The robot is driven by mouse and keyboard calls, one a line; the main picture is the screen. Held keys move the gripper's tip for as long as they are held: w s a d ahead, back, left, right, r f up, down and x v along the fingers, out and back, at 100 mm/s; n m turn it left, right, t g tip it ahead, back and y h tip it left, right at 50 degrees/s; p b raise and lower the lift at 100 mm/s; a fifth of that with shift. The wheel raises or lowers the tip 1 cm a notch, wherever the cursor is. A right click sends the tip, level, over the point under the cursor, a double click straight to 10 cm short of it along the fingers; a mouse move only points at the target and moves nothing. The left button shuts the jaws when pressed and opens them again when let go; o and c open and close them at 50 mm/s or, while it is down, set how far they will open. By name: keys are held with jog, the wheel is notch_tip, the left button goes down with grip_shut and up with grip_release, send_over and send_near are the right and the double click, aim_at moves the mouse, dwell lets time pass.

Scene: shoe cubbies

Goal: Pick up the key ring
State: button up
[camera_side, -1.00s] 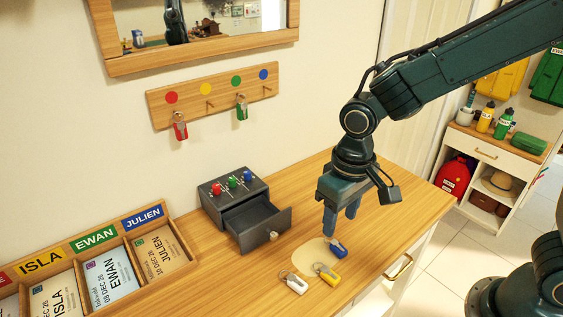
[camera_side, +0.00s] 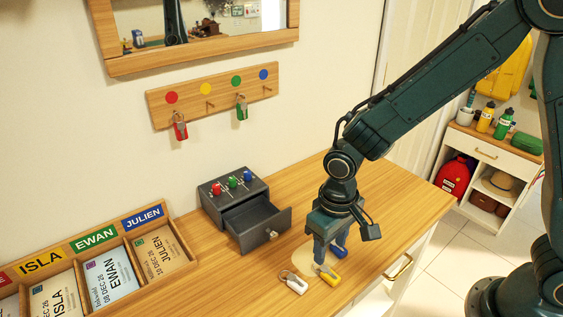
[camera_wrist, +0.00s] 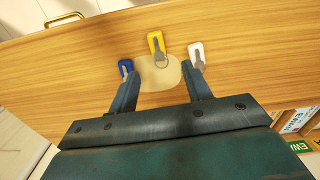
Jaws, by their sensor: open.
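Three key rings with coloured tags lie at a beige oval pad (camera_wrist: 158,72) on the wooden desk. The yellow key ring (camera_side: 328,275) lies between the other two in the wrist view (camera_wrist: 155,42). The blue key ring (camera_side: 341,252) is partly behind a finger; it also shows in the wrist view (camera_wrist: 125,67). The white key ring (camera_side: 294,284) lies to the left in the side view and to the right in the wrist view (camera_wrist: 196,50). My gripper (camera_side: 329,254) points down over the pad, open and empty. In the wrist view its fingertips (camera_wrist: 160,72) straddle the pad, with the yellow tag beyond them.
A dark grey box with an open drawer (camera_side: 262,222) stands left of my gripper. A wall rack (camera_side: 215,92) holds red and green key rings on pegs. Name-labelled compartments (camera_side: 100,250) sit at the left. The right part of the desk is clear.

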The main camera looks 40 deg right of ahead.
aim_at(326, 270)
jog(key=shift+f, duration=1.4)
jog(key=shift+w+d+f, duration=0.15)
jog(key=shift+f, duration=2.4)
jog(key=shift+c, duration=0.4)
jog(key=c, duration=1)
